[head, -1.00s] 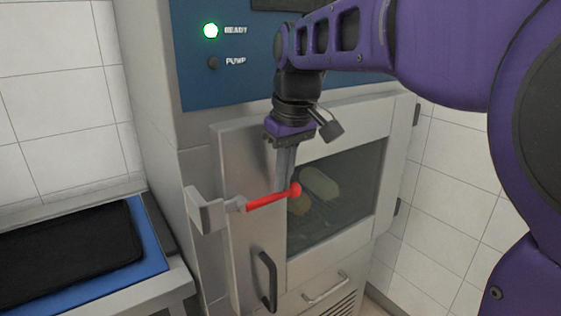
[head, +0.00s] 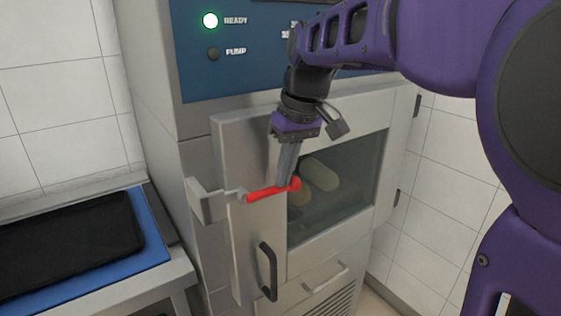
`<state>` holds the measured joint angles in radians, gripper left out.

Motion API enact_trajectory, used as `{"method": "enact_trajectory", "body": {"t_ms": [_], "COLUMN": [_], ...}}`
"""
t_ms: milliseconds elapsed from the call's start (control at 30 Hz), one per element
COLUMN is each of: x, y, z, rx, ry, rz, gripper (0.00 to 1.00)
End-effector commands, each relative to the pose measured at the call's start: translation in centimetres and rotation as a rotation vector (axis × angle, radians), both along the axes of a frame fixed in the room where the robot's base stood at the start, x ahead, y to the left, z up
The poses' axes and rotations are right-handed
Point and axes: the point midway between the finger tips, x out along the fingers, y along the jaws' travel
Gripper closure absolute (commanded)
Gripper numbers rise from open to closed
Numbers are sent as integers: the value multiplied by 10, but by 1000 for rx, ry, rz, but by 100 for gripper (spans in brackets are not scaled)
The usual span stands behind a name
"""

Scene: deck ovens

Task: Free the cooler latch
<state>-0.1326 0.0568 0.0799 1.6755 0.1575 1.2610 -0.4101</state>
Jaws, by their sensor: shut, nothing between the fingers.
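The cooler door (head: 250,235) is pale grey with a dark window (head: 345,190) and a black upright handle (head: 267,270). The red latch lever (head: 265,193) lies nearly level across the door's left part, with a round red knob at its right end. A grey latch bracket (head: 207,203) sits at the cooler's left edge. My gripper (head: 285,184) points down with its fingers shut and empty, at the lever near the knob. The fingers overlap the lever in the picture; I cannot tell whether they touch it. Pale food shows behind the window.
A blue panel (head: 240,80) above the door has a lit green READY light (head: 210,20) and a dark PUMP light (head: 213,54). A counter at left holds a black tray (head: 70,250) on a blue mat (head: 155,255). A drawer handle (head: 325,280) is below the window.

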Motion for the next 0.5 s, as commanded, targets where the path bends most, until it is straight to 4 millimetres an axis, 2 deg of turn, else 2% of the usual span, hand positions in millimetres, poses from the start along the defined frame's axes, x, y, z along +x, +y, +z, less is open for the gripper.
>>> {"method": "enact_trajectory", "body": {"t_ms": [267,500], "x": [2,4], "y": [-5,-8], "z": [-11,-31], "rx": [116,304], "ry": [86,212], "rz": [-5,-6], "gripper": [100,100]}}
